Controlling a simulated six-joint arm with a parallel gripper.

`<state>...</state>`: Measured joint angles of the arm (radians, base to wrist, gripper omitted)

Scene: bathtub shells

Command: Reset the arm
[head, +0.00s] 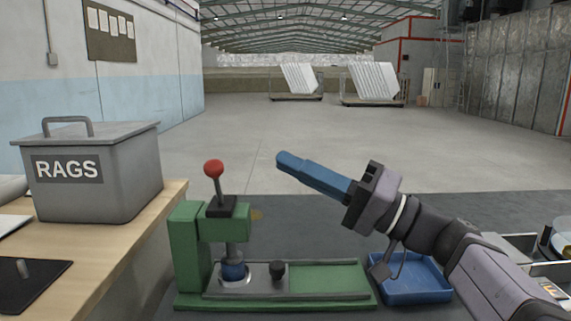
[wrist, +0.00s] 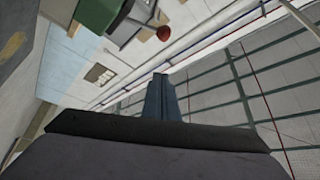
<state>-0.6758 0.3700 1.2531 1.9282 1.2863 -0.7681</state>
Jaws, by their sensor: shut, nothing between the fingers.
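My gripper (head: 281,158) is raised in the middle of the head view, its blue fingers pointing up and to the left. The fingers are shut together with nothing between them. In the wrist view the shut fingers (wrist: 160,98) point away from the camera. My gripper is above and to the right of the green press (head: 185,245) and touches nothing. The press has a lever with a red knob (head: 213,168), which also shows in the wrist view (wrist: 163,34).
A blue tray (head: 415,290) sits below my wrist. A grey RAGS bin (head: 95,175) stands on the wooden bench (head: 130,245) at left. Metal-edged trays (head: 520,240) are at the right edge. The space above the dark worktop (head: 320,212) is mostly clear.

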